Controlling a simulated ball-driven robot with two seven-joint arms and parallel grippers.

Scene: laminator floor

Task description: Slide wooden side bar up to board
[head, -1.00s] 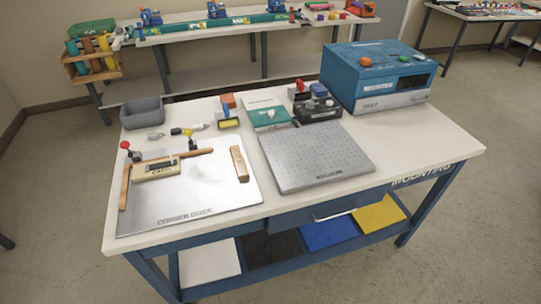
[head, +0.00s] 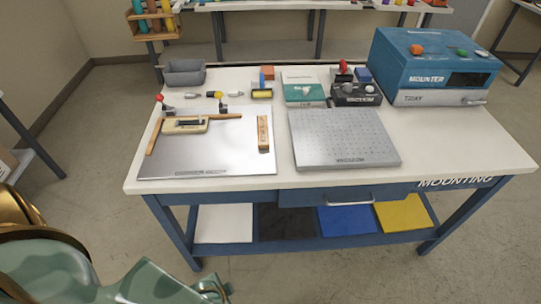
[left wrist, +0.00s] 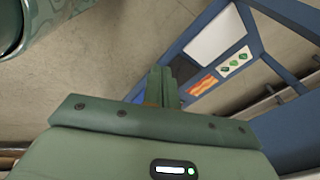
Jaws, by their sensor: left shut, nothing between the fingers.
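The silver corner-guide plate (head: 215,160) lies at the left of the white table. On it, a thin wooden bar (head: 153,137) runs along the left side and another wooden bar (head: 222,117) along the back. A small pale wooden board (head: 172,127) with a dark label lies in the corner between them. A shorter loose wooden bar (head: 264,133) lies on the plate's right part, apart from the board. My left gripper (head: 217,288) is low in front of the table, away from everything. In the left wrist view its fingers (left wrist: 166,86) are together and empty. My right gripper is not visible.
A perforated grey plate (head: 345,140) lies right of the corner guide. The blue mounter (head: 430,68) stands at the back right. A grey bin (head: 184,73) and small tools line the back. The table's front edge and blue drawer (head: 340,195) lie between my left gripper and the tabletop.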

